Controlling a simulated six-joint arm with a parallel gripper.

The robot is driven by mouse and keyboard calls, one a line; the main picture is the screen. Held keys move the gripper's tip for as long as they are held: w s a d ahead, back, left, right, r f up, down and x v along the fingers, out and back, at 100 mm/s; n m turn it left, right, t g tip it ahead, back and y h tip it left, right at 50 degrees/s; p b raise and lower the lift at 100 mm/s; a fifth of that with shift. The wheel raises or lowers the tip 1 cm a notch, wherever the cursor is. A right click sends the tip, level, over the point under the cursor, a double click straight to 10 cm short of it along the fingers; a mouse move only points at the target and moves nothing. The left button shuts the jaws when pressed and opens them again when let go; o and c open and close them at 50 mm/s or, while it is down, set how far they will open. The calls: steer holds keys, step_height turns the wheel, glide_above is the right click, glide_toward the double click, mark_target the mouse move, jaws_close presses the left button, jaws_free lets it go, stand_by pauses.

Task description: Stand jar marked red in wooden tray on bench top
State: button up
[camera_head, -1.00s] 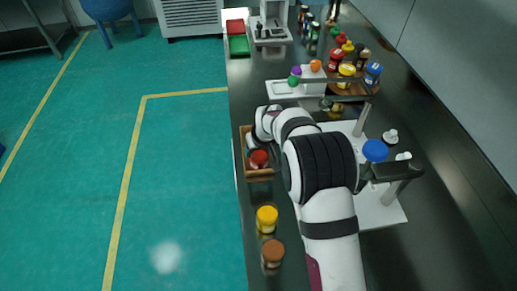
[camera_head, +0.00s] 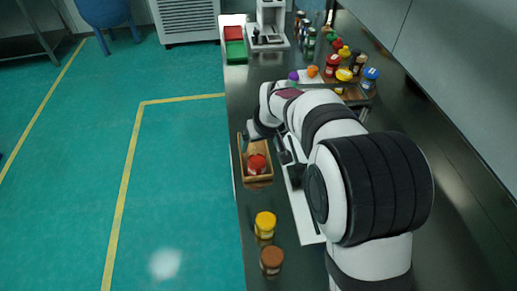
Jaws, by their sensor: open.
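The jar with the red lid (camera_head: 257,165) stands upright in the front part of the wooden tray (camera_head: 259,180). The tray lies on the dark bench top (camera_head: 298,262) near its left edge. My gripper (camera_head: 285,152) is just right of the tray and the jar, apart from the jar as far as I can see. It is open and holds nothing that I can make out. My arm crosses the bench on the right and hides part of it.
A yellow-lidded jar (camera_head: 265,225) and a brown-lidded jar (camera_head: 271,260) stand in front of the tray. Several coloured jars and bottles (camera_head: 344,75) stand at the back right. A white plate (camera_head: 305,215) lies partly under my arm. Red and green trays (camera_head: 235,50) lie at the far left.

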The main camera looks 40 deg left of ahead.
steer(key=s+d+r+m+h, duration=0.1)
steer(key=s+d+r+m, duration=0.15)
steer(key=d, duration=0.65)
steer(key=s+d+r+m+g, duration=0.1)
steer(key=s+d+r+m, duration=0.15)
steer(key=d, duration=0.55)
steer(key=s+d+r+m+h, duration=0.15)
steer(key=d+r+m, duration=0.25)
steer(key=d, duration=0.5)
steer(key=s+d+f+m+g, duration=0.1)
steer(key=s+d+m, duration=0.2)
steer(key=s+d, duration=0.2)
steer(key=s+d+f+m+g, duration=0.1)
steer(key=s+d+m, duration=0.3)
steer(key=s, duration=0.8)
steer(key=shift+d+f, duration=0.2)
steer(key=shift+d, duration=0.15)
steer(key=shift+y, duration=0.25)
